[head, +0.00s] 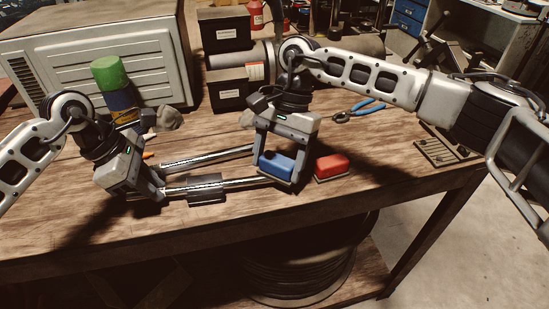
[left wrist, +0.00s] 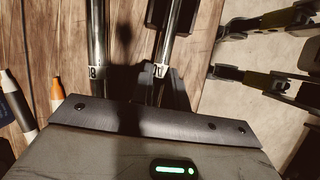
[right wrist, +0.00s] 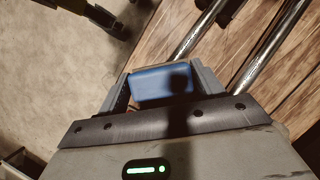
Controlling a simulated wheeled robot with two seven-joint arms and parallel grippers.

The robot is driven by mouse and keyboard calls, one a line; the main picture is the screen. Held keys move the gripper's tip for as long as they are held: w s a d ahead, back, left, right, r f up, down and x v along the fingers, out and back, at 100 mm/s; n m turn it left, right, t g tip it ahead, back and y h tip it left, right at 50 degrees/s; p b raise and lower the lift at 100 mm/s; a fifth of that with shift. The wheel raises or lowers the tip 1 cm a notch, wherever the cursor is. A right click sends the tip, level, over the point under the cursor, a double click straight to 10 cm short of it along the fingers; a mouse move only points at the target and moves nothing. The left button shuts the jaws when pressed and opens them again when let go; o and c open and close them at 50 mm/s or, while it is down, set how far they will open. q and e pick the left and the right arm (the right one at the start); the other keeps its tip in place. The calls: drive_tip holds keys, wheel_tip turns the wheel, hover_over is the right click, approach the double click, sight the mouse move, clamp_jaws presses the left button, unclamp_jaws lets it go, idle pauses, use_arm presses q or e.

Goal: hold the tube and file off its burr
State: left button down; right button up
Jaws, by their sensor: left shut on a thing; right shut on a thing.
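Two shiny metal tubes lie across the bench, the rear tube (head: 210,158) and the front tube (head: 240,184). My left gripper (head: 152,188) is shut on the front tube near its left end; in the left wrist view its fingers are around the right-hand tube (left wrist: 172,35), beside the other numbered tube (left wrist: 96,40). My right gripper (head: 279,174) is shut on a blue block (head: 276,164), which also shows between the fingers in the right wrist view (right wrist: 162,83). The blue block is at the front tube's right end; whether they touch is unclear. No burr can be made out.
A dark cradle (head: 206,188) sits under the front tube. A red block (head: 331,166) stands just right of my right gripper. Blue-handled pliers (head: 360,111) and a slotted rack (head: 445,148) lie farther right. Dark boxes (head: 226,88) and a pale machine (head: 130,60) stand behind.

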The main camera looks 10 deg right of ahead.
sight(249, 178)
drive_tip(key=shift+w+a, duration=0.15)
drive_tip(key=shift+a, duration=2.65)
wheel_tip(249, 178, up, 8)
drive_tip(key=shift+d+r, duration=0.1)
use_arm(q)
drive_tip(key=c, duration=1.3)
unclamp_jaws()
drive_tip(key=v, duration=1.2)
